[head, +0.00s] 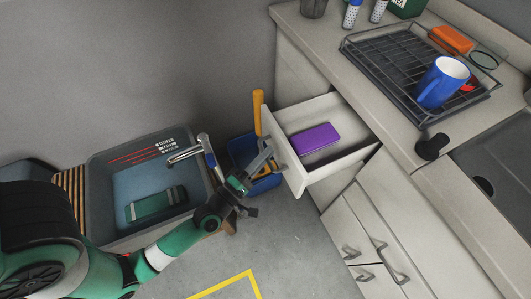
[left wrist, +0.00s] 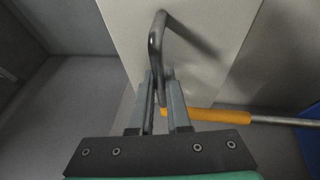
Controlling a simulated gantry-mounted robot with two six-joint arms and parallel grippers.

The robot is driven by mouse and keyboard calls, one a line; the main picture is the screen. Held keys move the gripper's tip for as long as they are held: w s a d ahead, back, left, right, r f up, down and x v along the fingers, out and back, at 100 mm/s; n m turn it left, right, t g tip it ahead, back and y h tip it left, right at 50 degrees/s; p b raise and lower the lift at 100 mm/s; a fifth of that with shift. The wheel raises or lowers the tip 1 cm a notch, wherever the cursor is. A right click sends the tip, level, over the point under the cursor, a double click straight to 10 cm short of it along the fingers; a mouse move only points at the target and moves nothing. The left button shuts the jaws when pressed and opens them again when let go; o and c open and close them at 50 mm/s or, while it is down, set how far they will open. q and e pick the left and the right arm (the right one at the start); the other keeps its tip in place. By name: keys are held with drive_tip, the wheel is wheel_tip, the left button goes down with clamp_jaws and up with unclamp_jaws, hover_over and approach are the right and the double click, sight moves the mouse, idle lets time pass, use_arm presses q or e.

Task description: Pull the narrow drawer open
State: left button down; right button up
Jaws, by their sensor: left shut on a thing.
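The narrow white drawer (head: 333,166) stands pulled out from the counter cabinet, with a purple case (head: 313,138) lying inside. Its grey bar handle (left wrist: 154,42) shows on the white drawer front (left wrist: 205,45) in the left wrist view. My left gripper (head: 266,160) is at the drawer front, and in the left wrist view its fingers (left wrist: 160,95) are shut on the lower part of the handle. The fingers hide part of the handle. My right gripper is not in view.
On the counter (head: 330,40) a dish rack (head: 400,85) holds a blue mug (head: 442,82). Closed cabinet fronts with handles (head: 392,268) are below, right of the drawer. A blue bin (head: 240,150) and a grey crate (head: 100,185) stand left of the drawer. Bare floor (head: 295,245) lies in front.

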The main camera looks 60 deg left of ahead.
use_arm(q)
drive_tip(key=c, duration=0.9)
unclamp_jaws()
drive_tip(key=v, duration=1.1)
drive_tip(key=shift+s+f+p, duration=0.1)
drive_tip(key=shift+s+p, duration=0.25)
